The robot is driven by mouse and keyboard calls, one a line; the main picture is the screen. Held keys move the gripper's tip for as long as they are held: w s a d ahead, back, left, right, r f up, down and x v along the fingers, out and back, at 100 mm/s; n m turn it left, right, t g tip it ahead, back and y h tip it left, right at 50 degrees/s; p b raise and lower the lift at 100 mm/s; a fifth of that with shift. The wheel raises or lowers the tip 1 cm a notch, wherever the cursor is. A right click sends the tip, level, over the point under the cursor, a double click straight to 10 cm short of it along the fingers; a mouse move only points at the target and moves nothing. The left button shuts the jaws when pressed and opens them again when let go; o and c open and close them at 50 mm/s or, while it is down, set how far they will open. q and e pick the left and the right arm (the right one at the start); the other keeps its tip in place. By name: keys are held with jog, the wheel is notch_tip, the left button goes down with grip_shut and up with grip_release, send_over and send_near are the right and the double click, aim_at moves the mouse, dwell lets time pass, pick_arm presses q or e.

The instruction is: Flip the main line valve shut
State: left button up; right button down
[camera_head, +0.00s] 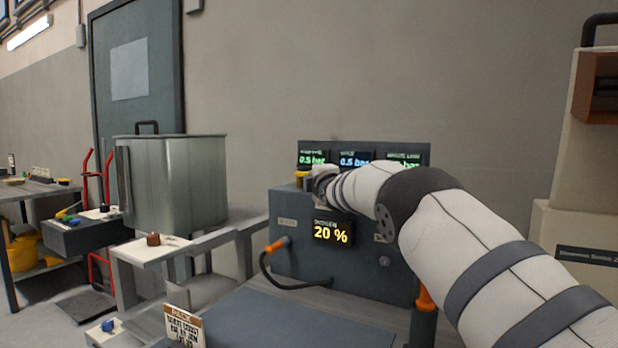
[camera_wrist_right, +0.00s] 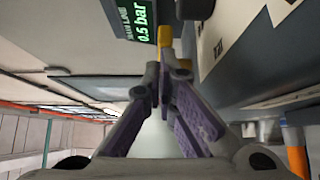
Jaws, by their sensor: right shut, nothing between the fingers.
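The main line valve shows as a small yellow handle (camera_head: 301,175) at the left end of the grey control box, below the left pressure display. In the right wrist view the yellow handle (camera_wrist_right: 164,42) lies just beyond my fingertips, beside the display marked main line. My right gripper (camera_head: 322,180) is at the box's upper left, right beside the handle, and is partly hidden behind my own wrist. In the wrist view its fingers (camera_wrist_right: 165,82) are closed together with nothing between them. I cannot tell whether they touch the handle. My left gripper is out of view.
The control box (camera_head: 290,258) carries a 20 % display (camera_head: 333,233), and the left pressure display (camera_head: 312,159) reads 0.5 bar. A black hose with orange ends (camera_head: 277,245) hangs at its front left. A large metal tank (camera_head: 178,185) stands left. My right arm covers the box's right side.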

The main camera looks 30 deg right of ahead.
jog(key=shift+s+d, duration=0.1)
jog(key=shift+d, duration=0.25)
dwell(0.5)
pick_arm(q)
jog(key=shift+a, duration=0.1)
